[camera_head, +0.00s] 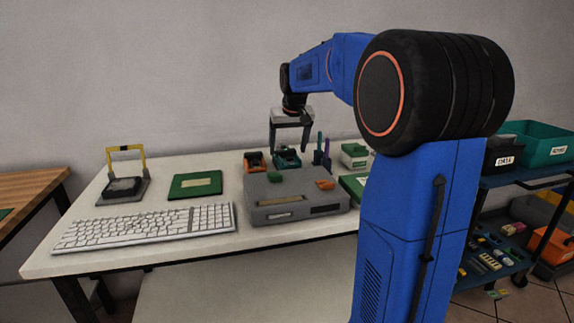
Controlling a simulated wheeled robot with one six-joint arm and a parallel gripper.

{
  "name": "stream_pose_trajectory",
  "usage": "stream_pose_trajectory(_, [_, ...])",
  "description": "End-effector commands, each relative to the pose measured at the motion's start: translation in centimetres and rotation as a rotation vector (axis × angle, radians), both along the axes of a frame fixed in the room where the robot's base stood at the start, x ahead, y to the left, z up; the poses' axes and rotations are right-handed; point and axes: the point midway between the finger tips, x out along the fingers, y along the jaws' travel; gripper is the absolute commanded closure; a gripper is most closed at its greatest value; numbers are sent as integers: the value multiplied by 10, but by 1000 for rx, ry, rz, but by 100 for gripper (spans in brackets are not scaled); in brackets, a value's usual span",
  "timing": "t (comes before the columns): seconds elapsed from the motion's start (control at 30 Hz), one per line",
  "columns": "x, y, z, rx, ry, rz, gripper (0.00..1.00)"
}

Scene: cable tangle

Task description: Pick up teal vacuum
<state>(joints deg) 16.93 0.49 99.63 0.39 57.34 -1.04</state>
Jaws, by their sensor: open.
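A small teal and dark object (287,160), which looks like the teal vacuum, sits near the back of the white table (150,252), behind a grey device. My gripper (289,149) points down over it. Its two fingers are spread apart, with the tips close to the top of the teal object on either side. I cannot tell from this view whether the fingers touch it or how far down they reach. The grey device in front hides part of its lower side.
An orange and dark object (255,161) stands close on the left. Purple and teal upright tools (322,150) stand close on the right. The grey device (292,199) lies in front. A keyboard (147,227), green board (195,185) and yellow-framed stand (124,178) are further left.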

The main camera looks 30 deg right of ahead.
Motion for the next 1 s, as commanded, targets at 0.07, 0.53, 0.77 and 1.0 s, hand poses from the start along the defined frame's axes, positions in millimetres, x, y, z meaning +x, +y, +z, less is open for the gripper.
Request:
stream_pose_trajectory(0.07, [4,0,-12,1,4,0,23])
stream_pose_trajectory(0.53, [11,-2,-28,0,1,0,43])
stream_pose_trajectory(0.77, [11,-2,-28,0,-1,0,78])
stream_pose_trajectory(1.0, [11,-2,-22,0,-1,0,78])
